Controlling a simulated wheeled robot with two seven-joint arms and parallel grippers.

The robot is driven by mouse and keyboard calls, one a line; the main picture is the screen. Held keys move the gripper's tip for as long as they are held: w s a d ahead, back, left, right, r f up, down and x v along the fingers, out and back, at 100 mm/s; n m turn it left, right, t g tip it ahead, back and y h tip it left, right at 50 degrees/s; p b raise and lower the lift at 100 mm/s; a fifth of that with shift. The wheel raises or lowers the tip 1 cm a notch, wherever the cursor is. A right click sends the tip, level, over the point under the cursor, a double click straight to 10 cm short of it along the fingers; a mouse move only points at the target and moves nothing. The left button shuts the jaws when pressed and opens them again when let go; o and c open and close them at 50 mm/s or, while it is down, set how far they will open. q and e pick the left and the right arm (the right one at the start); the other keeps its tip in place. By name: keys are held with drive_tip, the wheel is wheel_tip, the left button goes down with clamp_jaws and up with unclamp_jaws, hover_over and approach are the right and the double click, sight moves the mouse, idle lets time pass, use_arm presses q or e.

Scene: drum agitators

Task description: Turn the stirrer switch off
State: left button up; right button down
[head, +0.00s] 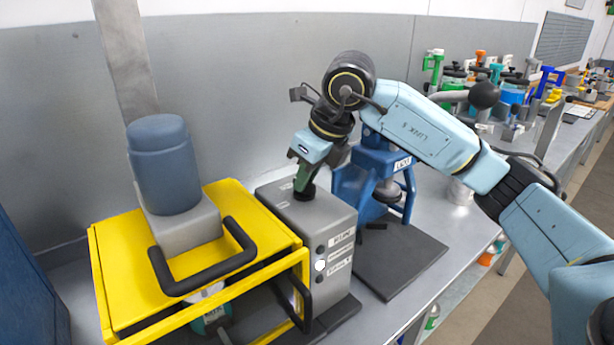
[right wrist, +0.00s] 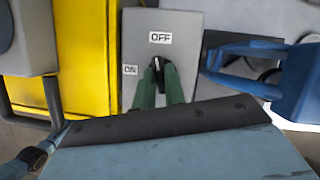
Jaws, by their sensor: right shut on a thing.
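The grey stirrer control box (head: 325,235) stands beside the yellow frame on the bench. Its top face carries an OFF label (right wrist: 161,38) and an ON label (right wrist: 130,70) in the right wrist view. My right gripper (head: 304,184) reaches down onto the box top. Its green fingers (right wrist: 158,78) are shut on the small dark switch (head: 304,193), between and just below the labels as seen from the wrist. The fingers hide most of the switch, so I cannot tell which label it points to. My left gripper is not in view.
The yellow frame (head: 110,262) with a black handle (head: 240,232) and blue-grey motor (head: 165,165) stands close on the left. A blue stand (head: 345,185) with a dark base plate (head: 400,262) is close on the right. Several coloured devices crowd the bench's far end.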

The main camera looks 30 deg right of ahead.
drive_tip(key=shift+a+m+h, duration=0.1)
drive_tip(key=shift+m+h, duration=0.5)
drive_tip(key=shift+m, duration=1)
drive_tip(key=c, duration=1.5)
unclamp_jaws()
drive_tip(key=shift+o, duration=0.2)
drive_tip(key=shift+r, duration=0.1)
drive_tip(key=v, duration=1.3)
drive_tip(key=shift+s+p, duration=0.25)
drive_tip(key=shift+p, duration=0.2)
